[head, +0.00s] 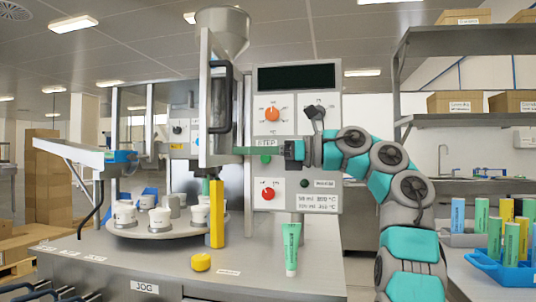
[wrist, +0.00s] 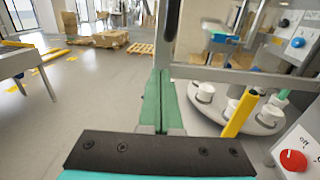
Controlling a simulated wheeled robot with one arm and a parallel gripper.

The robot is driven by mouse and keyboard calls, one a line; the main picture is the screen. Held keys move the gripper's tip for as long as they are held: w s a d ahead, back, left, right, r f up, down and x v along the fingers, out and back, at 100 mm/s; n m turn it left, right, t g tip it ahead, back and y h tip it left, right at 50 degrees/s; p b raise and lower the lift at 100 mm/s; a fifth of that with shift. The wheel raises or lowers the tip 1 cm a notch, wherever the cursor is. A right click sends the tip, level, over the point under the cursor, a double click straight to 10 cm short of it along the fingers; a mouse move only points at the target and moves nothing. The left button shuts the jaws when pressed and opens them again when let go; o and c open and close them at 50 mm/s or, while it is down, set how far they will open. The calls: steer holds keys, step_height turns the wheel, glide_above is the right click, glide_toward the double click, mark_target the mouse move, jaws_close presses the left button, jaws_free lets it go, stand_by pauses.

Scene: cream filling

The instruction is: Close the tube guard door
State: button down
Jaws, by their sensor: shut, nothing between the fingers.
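The tube guard door (head: 204,100) is a clear pane in a grey metal frame with a black upright handle (head: 220,97). In the head view it stands nearly edge-on, swung out toward the camera in front of the machine.
A round turntable (head: 160,232) with several white cups stands behind a yellow post (head: 217,215). A green tube (head: 291,248) and a yellow knob (head: 201,262) are on the bench front. The control panel (head: 296,130) is right of the door. Open floor (wrist: 70,110) lies left.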

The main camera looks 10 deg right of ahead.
mark_target(208, 150)
steer(key=shift+x, duration=2.7)
steer(key=shift+a, duration=0.1)
